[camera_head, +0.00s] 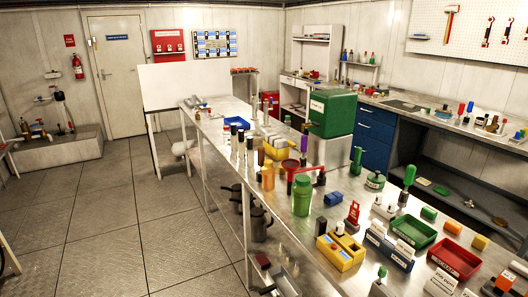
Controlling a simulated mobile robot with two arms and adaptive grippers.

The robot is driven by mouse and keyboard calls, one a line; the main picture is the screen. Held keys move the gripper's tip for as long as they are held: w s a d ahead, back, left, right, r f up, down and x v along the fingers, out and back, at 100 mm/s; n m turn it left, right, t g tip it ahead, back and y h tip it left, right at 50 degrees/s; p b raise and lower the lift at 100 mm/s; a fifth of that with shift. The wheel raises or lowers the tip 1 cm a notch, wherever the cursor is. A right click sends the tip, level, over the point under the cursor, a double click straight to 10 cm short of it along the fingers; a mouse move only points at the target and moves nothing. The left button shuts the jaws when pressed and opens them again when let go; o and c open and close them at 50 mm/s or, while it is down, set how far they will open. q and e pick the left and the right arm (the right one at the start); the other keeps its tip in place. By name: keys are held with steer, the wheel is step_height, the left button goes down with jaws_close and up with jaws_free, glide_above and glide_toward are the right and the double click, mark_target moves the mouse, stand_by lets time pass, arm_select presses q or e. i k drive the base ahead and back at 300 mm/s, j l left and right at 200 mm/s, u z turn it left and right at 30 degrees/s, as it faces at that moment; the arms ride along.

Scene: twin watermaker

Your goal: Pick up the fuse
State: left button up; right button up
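I cannot pick out a fuse for certain; the objects on the long metal bench (300,232) are small and crowded. A yellow holder (341,251) with small parts in it stands near the bench's front. A blue holder (390,249) with pale cards or blocks stands to its right. A red upright part (352,214) stands behind them. Neither of my grippers shows clearly in the head view.
A green tray (412,231) and a red tray (455,258) lie at the right. A green jar (302,194) stands near the left edge. The floor (130,220) at left is largely clear.

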mark_target(340, 226)
steer(key=i+l+z, duration=0.15)
steer(key=z, duration=0.2)
steer(key=i+l+z, duration=0.1)
steer(key=z, duration=0.3)
steer(key=i+j, duration=0.05)
steer(key=i, duration=0.05)
